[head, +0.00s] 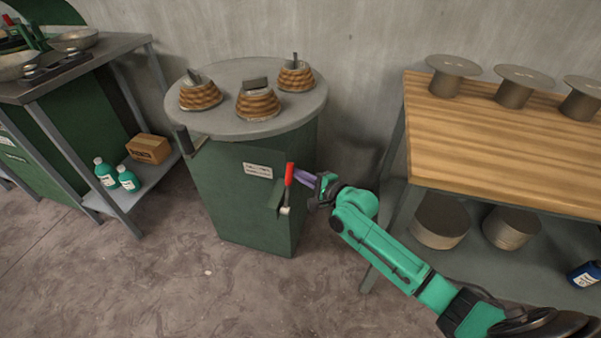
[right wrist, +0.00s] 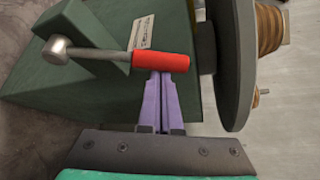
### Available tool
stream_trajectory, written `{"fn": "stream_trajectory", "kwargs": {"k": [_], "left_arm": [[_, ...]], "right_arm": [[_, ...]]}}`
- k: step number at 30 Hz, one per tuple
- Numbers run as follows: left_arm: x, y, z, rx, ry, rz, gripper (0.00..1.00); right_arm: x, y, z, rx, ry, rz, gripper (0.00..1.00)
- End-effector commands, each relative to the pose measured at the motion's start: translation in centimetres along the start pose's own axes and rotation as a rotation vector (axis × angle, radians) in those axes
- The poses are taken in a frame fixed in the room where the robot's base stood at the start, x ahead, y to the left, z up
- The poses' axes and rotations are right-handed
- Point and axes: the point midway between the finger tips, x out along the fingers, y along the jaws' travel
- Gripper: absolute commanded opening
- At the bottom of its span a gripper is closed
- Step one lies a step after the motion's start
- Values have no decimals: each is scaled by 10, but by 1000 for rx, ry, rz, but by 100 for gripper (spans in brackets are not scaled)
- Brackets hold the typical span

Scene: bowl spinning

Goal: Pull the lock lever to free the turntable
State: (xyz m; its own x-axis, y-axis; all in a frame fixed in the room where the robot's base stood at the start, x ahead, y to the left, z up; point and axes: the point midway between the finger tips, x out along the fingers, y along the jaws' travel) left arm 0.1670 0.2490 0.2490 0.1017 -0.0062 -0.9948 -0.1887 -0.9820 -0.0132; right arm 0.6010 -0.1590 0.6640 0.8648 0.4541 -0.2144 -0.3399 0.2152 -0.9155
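The lock lever stands upright on the front of the green turntable cabinet, with a red handle (head: 289,175) on top and a metal knob (head: 285,210) below. My right gripper (head: 299,175) reaches it from the right. In the right wrist view the red handle (right wrist: 162,61) lies across the tips of my purple fingers (right wrist: 162,78). The fingers are together, and the handle runs across them rather than between them. The tips are partly hidden by the handle, so firm contact cannot be told. The round grey turntable (head: 225,122) sits above. My left gripper is not in view.
Several coiled bowls (head: 258,104) stand on the turntable. A wooden table (head: 500,150) with metal stands is at the right. A metal shelf (head: 150,180) with bottles and a box (head: 149,148) is at the left. The floor in front is clear.

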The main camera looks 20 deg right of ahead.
Motion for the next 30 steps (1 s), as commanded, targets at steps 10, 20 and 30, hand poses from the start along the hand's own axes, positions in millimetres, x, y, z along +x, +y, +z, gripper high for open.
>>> {"fn": "stream_trajectory", "kwargs": {"k": [10,20,30], "left_arm": [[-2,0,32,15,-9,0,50],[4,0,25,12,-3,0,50],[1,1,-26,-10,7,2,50]], "right_arm": [[-12,0,20,-151,-1,-95,0],[-31,13,49,-416,-2,-262,0],[-46,32,73,-665,-1,-417,0]]}}
